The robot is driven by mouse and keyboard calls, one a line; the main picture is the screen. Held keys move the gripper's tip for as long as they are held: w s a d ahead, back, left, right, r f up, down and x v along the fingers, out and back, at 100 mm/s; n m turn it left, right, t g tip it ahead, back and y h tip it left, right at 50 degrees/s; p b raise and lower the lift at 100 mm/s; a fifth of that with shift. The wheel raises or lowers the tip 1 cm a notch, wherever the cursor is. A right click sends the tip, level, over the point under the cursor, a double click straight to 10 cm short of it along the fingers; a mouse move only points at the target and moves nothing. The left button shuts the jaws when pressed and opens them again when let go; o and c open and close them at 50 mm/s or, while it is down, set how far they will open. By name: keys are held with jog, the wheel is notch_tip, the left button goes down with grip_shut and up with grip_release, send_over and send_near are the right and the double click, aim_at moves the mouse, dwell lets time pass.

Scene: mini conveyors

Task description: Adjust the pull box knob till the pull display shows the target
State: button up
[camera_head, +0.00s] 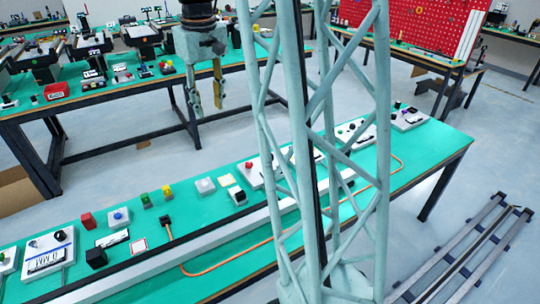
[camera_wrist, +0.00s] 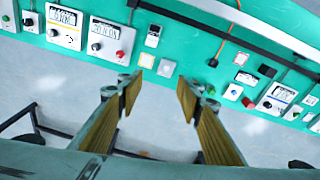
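A white box with a red knob (camera_wrist: 120,53) and a lit display (camera_wrist: 107,27) stands on the green bench in the wrist view. The display seems to read about "20 N OK", but the text is small. Another white box with a display (camera_wrist: 64,16) and dark knob stands to its left, and a third display box (camera_wrist: 277,97) stands at right. Labels are too small to tell which is the pull box. My gripper (camera_head: 207,103) is open and empty above the floor behind the near bench in the head view. Its two fingers (camera_wrist: 158,95) are apart in the wrist view, touching nothing.
The near green bench (camera_head: 225,225) carries a long rail, an orange cable (camera_head: 265,240) and several small blocks and buttons. A far bench (camera_head: 110,85) holds mini conveyors. Clear floor lies between the benches. A lattice column hides part of the near bench.

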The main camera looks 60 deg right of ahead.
jog(key=s+d+f+m, duration=0.1)
jog(key=d+f, duration=1.1)
jog(key=d, duration=0.3)
jog(key=s+d+f+g, duration=0.1)
jog(key=d+f, duration=1.2)
jog(key=d, duration=0.2)
jog(key=shift+d+m+y, duration=0.4)
jog(key=shift+f+b, duration=1.05)
jog(key=shift+f, duration=5.8)
jog(key=c, duration=0.8)
jog(key=shift+c, duration=0.2)
